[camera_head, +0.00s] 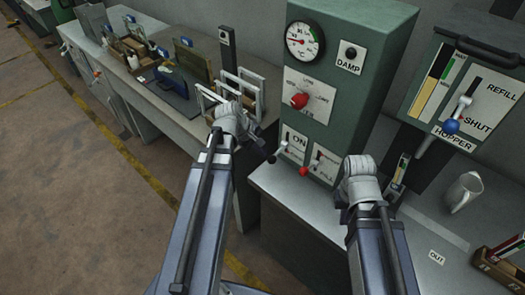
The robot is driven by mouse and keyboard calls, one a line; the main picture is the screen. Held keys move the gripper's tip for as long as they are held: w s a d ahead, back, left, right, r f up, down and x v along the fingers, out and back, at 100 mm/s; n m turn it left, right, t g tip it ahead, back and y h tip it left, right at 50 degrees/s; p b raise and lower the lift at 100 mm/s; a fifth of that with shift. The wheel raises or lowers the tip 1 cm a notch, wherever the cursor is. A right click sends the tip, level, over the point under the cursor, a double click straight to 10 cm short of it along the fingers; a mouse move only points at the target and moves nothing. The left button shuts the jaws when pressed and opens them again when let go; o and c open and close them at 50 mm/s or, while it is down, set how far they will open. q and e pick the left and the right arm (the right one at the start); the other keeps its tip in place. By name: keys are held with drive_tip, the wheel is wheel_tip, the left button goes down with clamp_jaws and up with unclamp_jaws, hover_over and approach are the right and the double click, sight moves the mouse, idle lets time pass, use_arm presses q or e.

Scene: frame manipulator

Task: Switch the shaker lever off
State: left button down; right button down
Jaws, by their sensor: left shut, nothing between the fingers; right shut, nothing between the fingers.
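A lever (284,147) with a pale shaft and a dark knob is on the front of the green cabinet (351,106), beside an ON label. It slopes down and left. I cannot read the word shaker on it. My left gripper (258,144) is close to its knob on the left side; I cannot tell whether they touch. It is shut and holds nothing. My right gripper (358,182) is shut and empty, in front of the cabinet's lower right. Its fingertips are mostly hidden by its own wrist.
A red-knobbed lever (305,170) with a FILL label is just right of the ON lever. A red dial (299,100) and a gauge (302,40) are above. A hopper box (470,95) with a blue-knobbed lever and a white jug (462,191) are on the right.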

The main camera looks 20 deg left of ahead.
use_arm(q)
drive_tip(key=shift+r, duration=0.1)
use_arm(e)
drive_tip(key=shift+r, duration=0.1)
